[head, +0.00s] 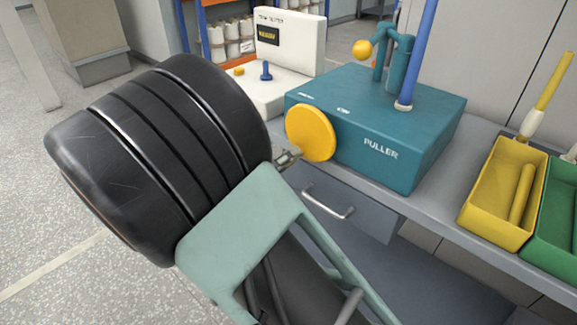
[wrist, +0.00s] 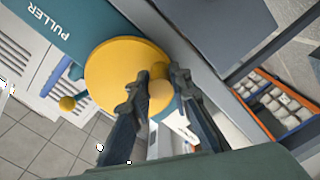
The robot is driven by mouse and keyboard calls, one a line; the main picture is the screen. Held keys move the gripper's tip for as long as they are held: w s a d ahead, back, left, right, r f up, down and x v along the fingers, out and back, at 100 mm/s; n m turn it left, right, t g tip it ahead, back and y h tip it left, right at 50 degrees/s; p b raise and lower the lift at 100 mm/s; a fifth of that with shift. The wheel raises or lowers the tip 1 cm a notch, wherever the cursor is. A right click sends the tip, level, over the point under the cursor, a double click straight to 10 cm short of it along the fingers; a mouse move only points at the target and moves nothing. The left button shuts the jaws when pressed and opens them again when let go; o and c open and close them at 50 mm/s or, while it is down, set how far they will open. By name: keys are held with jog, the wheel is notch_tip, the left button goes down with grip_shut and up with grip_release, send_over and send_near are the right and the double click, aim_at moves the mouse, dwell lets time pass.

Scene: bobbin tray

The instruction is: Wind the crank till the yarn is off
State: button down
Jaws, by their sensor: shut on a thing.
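The teal puller box (head: 375,125) stands on the bench, and its printed front also shows in the wrist view (wrist: 55,25). The yellow crank disc (head: 310,134) is on its front side; it fills the middle of the wrist view (wrist: 112,78). My gripper (wrist: 158,85) is shut on the yellow crank knob (wrist: 160,97), which stands out from the disc between the fingers. In the head view, only the tip of my gripper (head: 287,157) shows beside the disc; my arm hides the rest. A blue post (head: 418,50) rises from the box. I cannot make out any yarn.
A teal lever with a yellow ball (head: 362,49) is on top of the box. A white tester (head: 290,45) stands behind left. A yellow tray (head: 480,215) and a green tray (head: 552,242) stand at right. A drawer handle (head: 328,205) juts out below the bench edge.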

jog(key=shift+a, duration=0.1)
dwell(0.3)
jog(key=c, duration=1.8)
grip_release()
jog(key=shift+o, duration=0.2)
jog(key=v, duration=1.2)
jog(key=shift+r, duration=0.1)
